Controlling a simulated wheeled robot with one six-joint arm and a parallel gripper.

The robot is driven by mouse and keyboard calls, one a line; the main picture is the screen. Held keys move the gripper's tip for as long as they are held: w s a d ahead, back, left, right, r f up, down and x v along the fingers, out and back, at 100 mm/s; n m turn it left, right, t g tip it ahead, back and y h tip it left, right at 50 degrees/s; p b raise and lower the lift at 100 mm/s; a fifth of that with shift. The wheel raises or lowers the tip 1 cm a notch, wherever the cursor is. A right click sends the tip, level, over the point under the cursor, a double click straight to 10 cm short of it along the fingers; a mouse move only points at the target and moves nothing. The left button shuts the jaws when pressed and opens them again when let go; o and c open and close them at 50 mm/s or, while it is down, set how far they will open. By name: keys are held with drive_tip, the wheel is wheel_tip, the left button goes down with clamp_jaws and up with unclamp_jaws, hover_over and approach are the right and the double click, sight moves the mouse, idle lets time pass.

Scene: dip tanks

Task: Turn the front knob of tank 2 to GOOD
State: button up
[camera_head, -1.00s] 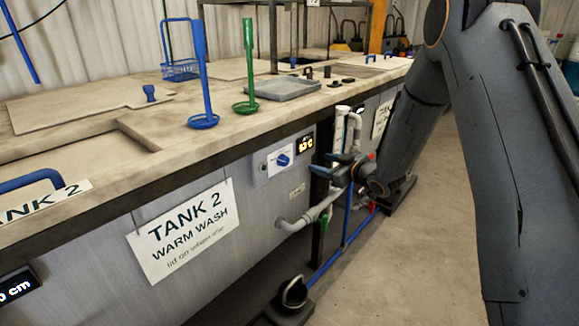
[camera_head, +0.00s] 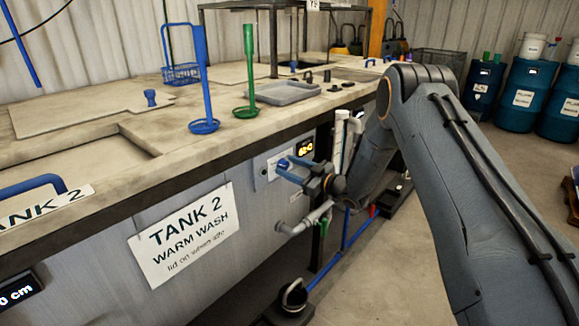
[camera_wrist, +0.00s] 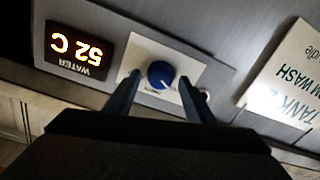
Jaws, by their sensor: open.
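The front knob (camera_wrist: 161,74) of tank 2 is round and blue with a white pointer line, on a white plate (camera_wrist: 150,56) in the wrist view. The small marks around it are too blurred to read. My gripper (camera_wrist: 158,80) is open, with one blue finger at each side of the knob in that view. I cannot tell whether the fingers touch it. In the head view my gripper (camera_head: 290,169) is in front of the control panel (camera_head: 260,173) and largely hides the knob. The sign reading TANK 2 WARM WASH (camera_head: 184,232) hangs on the tank front.
A lit water display (camera_wrist: 78,46) reads 52 C upside down beside the knob. A grey drain pipe (camera_head: 300,222) juts out below my gripper. White upright pipes (camera_head: 340,140) stand close to my arm. Ladles and a grey tray (camera_head: 284,93) are on the top. Floor at right is open.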

drive_tip(key=shift+w+a, duration=0.1)
drive_tip(key=shift+a, duration=0.1)
drive_tip(key=shift+c, duration=0.2)
drive_tip(key=c, duration=1)
